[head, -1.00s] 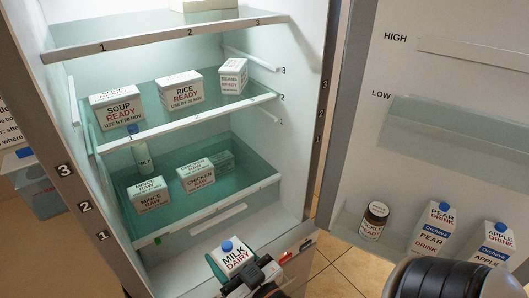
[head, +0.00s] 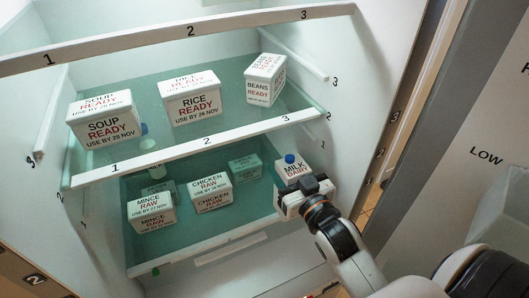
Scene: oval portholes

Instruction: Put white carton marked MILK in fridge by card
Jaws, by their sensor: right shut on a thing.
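The white carton marked MILK DAIRY (head: 292,169), with a blue cap, is held upright in my right gripper (head: 303,193). The gripper is shut on it and hides its lower part. The carton is at the right end of the lower shelf (head: 205,240) in the open fridge, below the middle shelf's front rail. I cannot tell whether it touches the shelf. The card is not in view. My left gripper is not in view.
The lower shelf holds a MINCE RAW box (head: 150,212), a CHICKEN RAW box (head: 210,192) and a box behind (head: 245,167). The middle shelf (head: 150,100) holds SOUP (head: 104,120), RICE (head: 191,98) and BEANS (head: 264,80) boxes. The open door (head: 480,120) is at right.

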